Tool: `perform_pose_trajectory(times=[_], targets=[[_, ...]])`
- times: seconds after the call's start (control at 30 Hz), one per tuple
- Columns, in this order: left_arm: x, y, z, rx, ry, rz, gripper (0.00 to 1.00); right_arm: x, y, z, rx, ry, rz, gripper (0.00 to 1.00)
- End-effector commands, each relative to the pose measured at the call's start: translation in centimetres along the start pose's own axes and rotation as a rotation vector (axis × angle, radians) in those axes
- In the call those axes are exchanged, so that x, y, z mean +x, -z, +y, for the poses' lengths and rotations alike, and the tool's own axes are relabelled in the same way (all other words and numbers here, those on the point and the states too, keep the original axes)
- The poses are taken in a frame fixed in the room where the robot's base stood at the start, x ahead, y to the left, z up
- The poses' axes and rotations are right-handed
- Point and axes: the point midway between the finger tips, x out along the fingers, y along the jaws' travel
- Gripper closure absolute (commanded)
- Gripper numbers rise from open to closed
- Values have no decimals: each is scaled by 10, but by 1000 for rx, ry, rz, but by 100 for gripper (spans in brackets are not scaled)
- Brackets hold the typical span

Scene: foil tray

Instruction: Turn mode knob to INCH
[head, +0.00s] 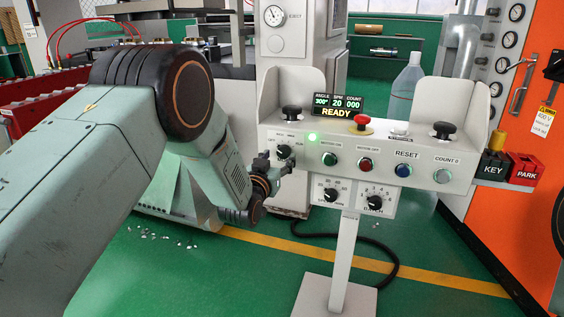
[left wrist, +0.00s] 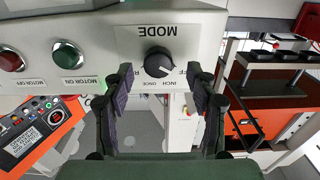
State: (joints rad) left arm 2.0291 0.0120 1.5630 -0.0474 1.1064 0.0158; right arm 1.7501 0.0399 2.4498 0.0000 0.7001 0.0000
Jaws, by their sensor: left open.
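The black mode knob (head: 283,151) is at the left end of the control box front in the head view. In the left wrist view, which is upside down, the knob (left wrist: 158,62) sits under its MODE lettering, with labels around it. A short white mark shows on the knob, toward the picture's lower right; which label it points at I cannot tell for sure. My left gripper (head: 280,166) is open just in front of the knob. Its two fingers (left wrist: 160,85) stand on either side of the knob in the wrist view, apart from it. My right gripper is not in view.
The control box (head: 461,178) stands on a pedestal. A green button (head: 329,159), red button (head: 365,166), red mushroom button (head: 362,121) and blue reset button (head: 403,170) are right of the knob. Two more dials (head: 331,195) are below. The display reads READY.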

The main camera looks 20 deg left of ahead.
Motion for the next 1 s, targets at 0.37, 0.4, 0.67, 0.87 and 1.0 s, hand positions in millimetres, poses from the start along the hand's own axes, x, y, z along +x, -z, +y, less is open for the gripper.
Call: perform_pose_trajectory(times=[0.37,0.4,0.67,0.87,1.0], targets=[[20,0,4,0,-3,-2,42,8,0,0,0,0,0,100],[19,0,5,0,-3,-2,42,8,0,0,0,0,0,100],[19,0,6,0,-3,-1,52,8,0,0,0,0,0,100],[19,0,5,0,-3,-1,68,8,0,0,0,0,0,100],[19,0,5,0,-2,-1,80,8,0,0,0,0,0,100]])
